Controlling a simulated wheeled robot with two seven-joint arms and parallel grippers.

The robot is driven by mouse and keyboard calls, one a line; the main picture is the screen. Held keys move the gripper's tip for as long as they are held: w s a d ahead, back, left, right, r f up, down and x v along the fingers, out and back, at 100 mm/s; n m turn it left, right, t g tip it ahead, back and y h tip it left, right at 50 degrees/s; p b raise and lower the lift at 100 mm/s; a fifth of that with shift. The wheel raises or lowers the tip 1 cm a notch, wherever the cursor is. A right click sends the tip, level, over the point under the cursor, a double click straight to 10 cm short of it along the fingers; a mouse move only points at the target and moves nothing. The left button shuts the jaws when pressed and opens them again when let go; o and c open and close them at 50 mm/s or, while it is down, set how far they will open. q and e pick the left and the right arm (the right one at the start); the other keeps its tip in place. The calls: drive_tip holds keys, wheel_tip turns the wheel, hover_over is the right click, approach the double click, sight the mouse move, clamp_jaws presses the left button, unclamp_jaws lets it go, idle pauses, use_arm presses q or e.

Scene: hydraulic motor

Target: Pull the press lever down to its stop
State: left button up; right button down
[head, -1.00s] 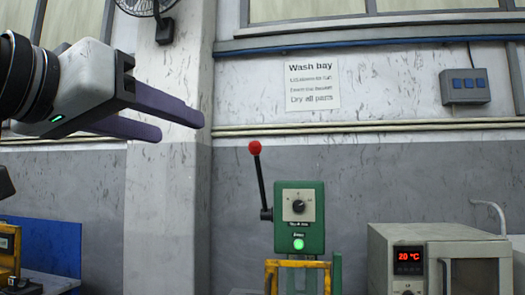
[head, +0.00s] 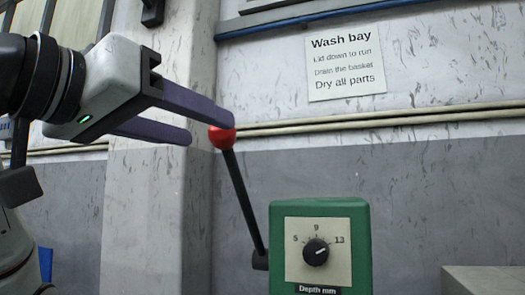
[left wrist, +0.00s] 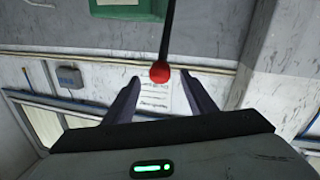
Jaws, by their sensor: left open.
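The press lever (head: 243,203) is a black rod with a red ball knob (head: 221,137) on top. It rises from the left side of the green press head (head: 362,240), leaning up and to the left. My left gripper (head: 212,127) comes in from the left with its two purple fingers open. In the head view the fingertips are right at the knob, and the nearer finger overlaps its top. In the left wrist view the red knob (left wrist: 160,72) sits between the open fingers, near their tips, with a gap on both sides. My right gripper is not in view.
The press head carries a black depth dial (head: 316,252) on a pale plate. A wash bay sign (head: 346,65) hangs on the wall behind. A grey-beige box top (head: 485,280) shows at the lower right. The space around the knob is clear.

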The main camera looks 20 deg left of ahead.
sight(232, 137)
use_arm(q)
drive_tip(key=shift+w, duration=0.4)
drive_tip(key=shift+w+d, duration=0.1)
drive_tip(key=shift+w, duration=0.25)
drive_tip(key=w, duration=0.2)
drive_tip(key=w+p, duration=0.1)
drive_tip(key=w, duration=0.1)
drive_tip(key=w+d, duration=0.1)
drive_tip(key=w, duration=0.1)
drive_tip(key=shift+w, duration=0.35)
drive_tip(key=shift+w+d+p, duration=0.15)
drive_tip(key=shift+w+p, duration=0.2)
drive_tip(key=shift+w, duration=0.5)
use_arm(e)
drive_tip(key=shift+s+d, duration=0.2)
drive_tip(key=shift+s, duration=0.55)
use_arm(q)
drive_tip(key=shift+c, duration=0.4)
clamp_jaws()
drive_tip(key=shift+f, duration=0.1)
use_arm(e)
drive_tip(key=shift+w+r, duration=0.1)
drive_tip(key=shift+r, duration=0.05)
